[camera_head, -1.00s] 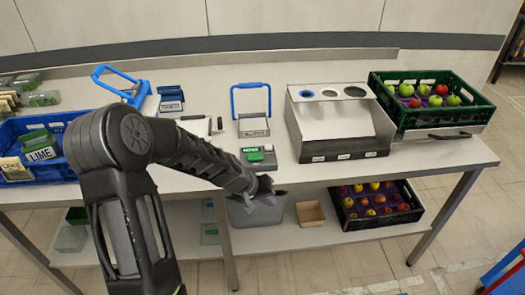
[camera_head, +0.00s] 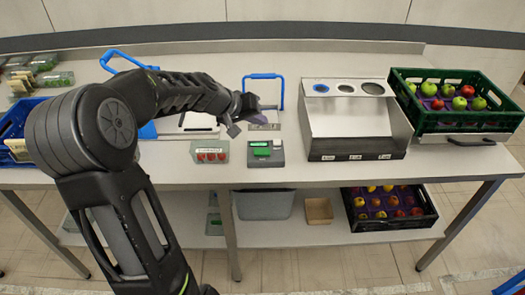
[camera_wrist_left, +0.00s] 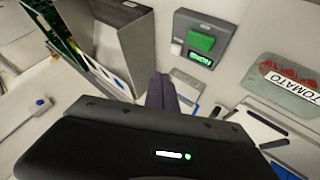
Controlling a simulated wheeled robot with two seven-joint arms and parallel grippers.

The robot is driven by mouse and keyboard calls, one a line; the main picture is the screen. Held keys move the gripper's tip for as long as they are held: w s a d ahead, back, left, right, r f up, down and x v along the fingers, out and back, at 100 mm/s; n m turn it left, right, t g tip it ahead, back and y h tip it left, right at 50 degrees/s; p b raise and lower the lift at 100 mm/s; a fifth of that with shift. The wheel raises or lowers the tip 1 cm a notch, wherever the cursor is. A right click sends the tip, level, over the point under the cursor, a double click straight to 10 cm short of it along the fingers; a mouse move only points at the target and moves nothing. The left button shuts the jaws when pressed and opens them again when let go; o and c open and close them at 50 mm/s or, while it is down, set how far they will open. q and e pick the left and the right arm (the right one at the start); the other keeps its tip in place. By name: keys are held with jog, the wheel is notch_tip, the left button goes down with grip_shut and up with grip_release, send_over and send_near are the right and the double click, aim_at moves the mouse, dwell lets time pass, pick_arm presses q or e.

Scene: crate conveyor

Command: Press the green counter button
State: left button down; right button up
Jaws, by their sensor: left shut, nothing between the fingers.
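The green button (camera_head: 262,151) sits on a small grey counter box near the front edge of the table. Its small display (camera_head: 259,144) is just behind it in the head view. In the left wrist view the green button (camera_wrist_left: 201,41) and the lit display (camera_wrist_left: 201,60) are on the dark grey box, beyond the fingertips and to their right. My left gripper (camera_head: 246,114) is shut and empty. It is above the table, behind and slightly left of the button in the head view. Its closed fingers (camera_wrist_left: 162,92) are apart from the button. My right gripper is not in view.
A metal bin unit (camera_head: 355,128) stands to the right. A green crate (camera_head: 458,122) of fruit is at the far right. A blue handle (camera_head: 263,77) rises behind my gripper.

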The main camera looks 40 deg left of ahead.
pick_arm(q)
jog(key=b, duration=0.5)
send_over(260, 153)
notch_tip(260, 153, down, 7)
jog(key=shift+a+f, duration=0.1)
jog(key=shift+f+b, duration=0.75)
jog(key=shift+b, duration=0.15)
dwell(1.0)
jog(key=shift+f+b, duration=0.4)
jog(key=shift+b, duration=0.3)
jog(key=shift+f+b, duration=0.5)
jog(key=shift+b, duration=0.15)
dwell(0.6)
dwell(0.3)
jog(key=shift+r+p, duration=0.6)
jog(key=shift+r, duration=0.4)
